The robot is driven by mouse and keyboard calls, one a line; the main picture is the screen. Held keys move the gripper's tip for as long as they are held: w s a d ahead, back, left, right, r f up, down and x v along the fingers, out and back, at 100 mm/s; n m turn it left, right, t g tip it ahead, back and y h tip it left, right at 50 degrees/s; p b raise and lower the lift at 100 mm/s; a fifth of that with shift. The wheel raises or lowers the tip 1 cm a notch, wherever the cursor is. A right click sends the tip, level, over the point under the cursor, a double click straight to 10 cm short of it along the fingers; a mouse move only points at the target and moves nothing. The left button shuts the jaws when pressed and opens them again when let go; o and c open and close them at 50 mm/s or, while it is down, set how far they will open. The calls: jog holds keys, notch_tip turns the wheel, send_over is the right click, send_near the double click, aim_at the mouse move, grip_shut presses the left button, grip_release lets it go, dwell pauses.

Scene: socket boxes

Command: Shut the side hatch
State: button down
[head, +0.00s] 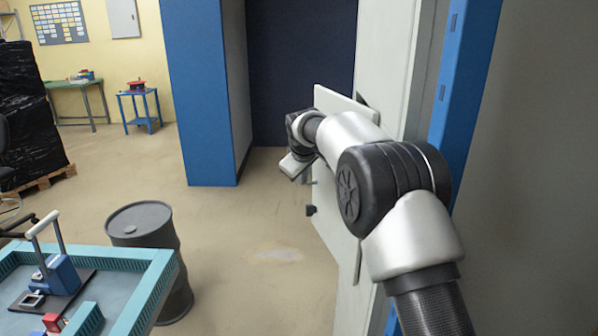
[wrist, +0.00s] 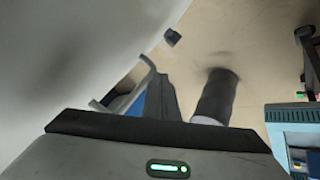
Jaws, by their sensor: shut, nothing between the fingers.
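The side hatch (head: 328,226) is a pale panel standing ajar from the light grey cabinet (head: 385,50) at the right. A dark gap shows behind its top edge. A small black knob (head: 311,210) sits near its left edge. My gripper (head: 290,168) is shut and empty, on the left side of the hatch near its left edge; I cannot tell whether it touches. My arm hides much of the hatch. In the wrist view the hatch (wrist: 75,55) fills the left as a blurred pale surface, with the black knob (wrist: 172,37) at its edge.
A dark barrel (head: 150,240) stands on the floor at left, beside a teal-edged bench (head: 150,290) with tools. A blue cabinet (head: 195,90) stands further back. A blue post (head: 462,90) edges the right. The floor between barrel and hatch is clear.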

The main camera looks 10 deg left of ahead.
aim_at(327, 171)
jog(key=w+d+m+p, duration=0.1)
jog(key=d, duration=0.1)
jog(key=w+d+m+h+p, duration=0.1)
jog(key=w+d, duration=0.1)
jog(key=w+d+m+h+p, duration=0.1)
jog(key=d+p, duration=0.1)
jog(key=shift+w+d+r+m, duration=0.2)
jog(key=shift+d+m, duration=0.05)
jog(key=shift+m, duration=0.15)
jog(key=shift+w+d+f+m+h+p, duration=0.1)
jog(key=shift+w+d+m+h+p, duration=0.2)
jog(key=shift+d, duration=0.25)
jog(key=shift+d, duration=0.15)
